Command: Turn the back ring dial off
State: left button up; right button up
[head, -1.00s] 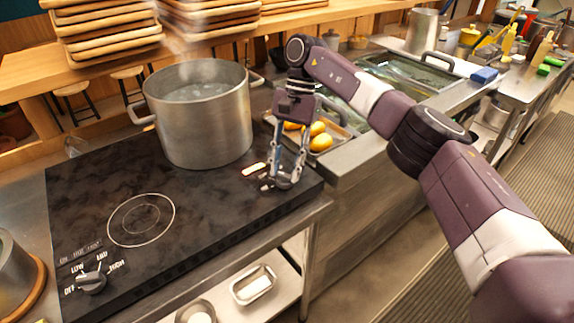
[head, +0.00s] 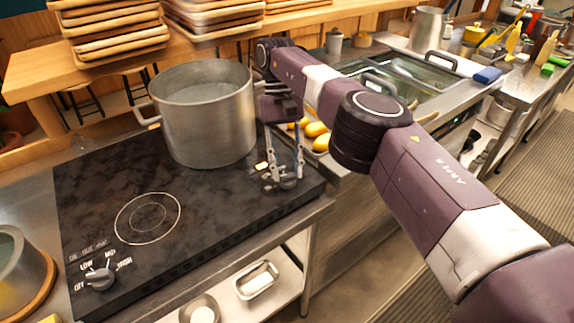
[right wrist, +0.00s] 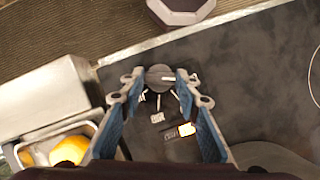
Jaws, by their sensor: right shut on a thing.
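The back ring dial (head: 288,183) is a dark knob at the right end of the black cooktop (head: 110,190). My right gripper (head: 284,180) reaches down over it. In the right wrist view, the dial (right wrist: 158,77) sits between the fingertips of my right gripper (right wrist: 159,78), which are closed on it. A pale mark on the dial points right in that view. A small panel (right wrist: 187,129) beside the dial glows orange-white. A large metal pot (head: 208,125) stands on the back ring and hides it. My left gripper is not in view.
The front dial (head: 98,279) and the bare front ring (head: 147,218) are at the left of the cooktop. A tray with yellow food (head: 316,130) is close behind my right gripper. Stacked wooden trays (head: 110,30) stand at the back.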

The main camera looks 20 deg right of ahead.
dwell(0.5)
jog(key=o, duration=1.2)
jog(key=shift+c, duration=0.2)
